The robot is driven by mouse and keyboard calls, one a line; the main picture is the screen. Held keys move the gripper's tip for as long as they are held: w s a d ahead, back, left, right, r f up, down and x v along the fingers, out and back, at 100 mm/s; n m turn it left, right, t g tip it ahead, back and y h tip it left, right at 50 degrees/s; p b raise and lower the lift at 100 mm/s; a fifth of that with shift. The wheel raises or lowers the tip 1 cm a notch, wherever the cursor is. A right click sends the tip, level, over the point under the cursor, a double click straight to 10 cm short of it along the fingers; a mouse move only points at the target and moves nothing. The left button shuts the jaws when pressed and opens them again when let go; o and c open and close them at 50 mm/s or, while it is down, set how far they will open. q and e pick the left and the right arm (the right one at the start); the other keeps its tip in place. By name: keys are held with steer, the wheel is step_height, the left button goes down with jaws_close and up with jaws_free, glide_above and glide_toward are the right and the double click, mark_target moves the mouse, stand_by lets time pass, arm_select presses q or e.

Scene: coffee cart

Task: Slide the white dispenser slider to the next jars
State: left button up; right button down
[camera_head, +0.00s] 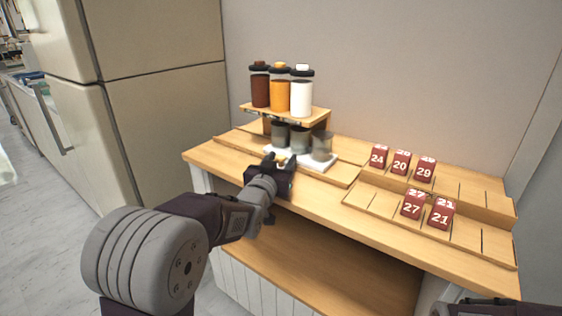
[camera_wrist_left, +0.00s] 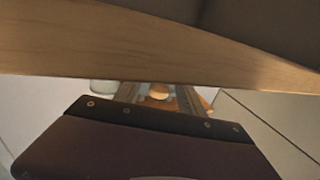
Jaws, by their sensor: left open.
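The white slider (camera_head: 318,166) lies on the cart top below the dispenser shelf. Several grey, see-through jars (camera_head: 321,147) stand on it in a row. A small yellowish knob (camera_head: 281,160) shows at its front left. My left gripper (camera_head: 279,164) is open at this knob. In the left wrist view a round tan knob (camera_wrist_left: 159,92) appears between the fingers (camera_wrist_left: 158,96); contact cannot be told. The gripper partly hides the slider's left end. Three dispensers stand above: brown (camera_head: 260,89), orange (camera_head: 280,92) and white (camera_head: 301,96).
The wooden cart (camera_head: 330,200) has a raised dispenser shelf (camera_head: 312,115) over the jars. Red numbered blocks (camera_head: 401,163) stand in slotted racks to the right. A beige fridge (camera_head: 160,105) is at the left. A plank edge (camera_wrist_left: 130,55) crosses the left wrist view closely.

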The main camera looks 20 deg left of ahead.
arm_select(q)
jaws_close()
stand_by(1.3)
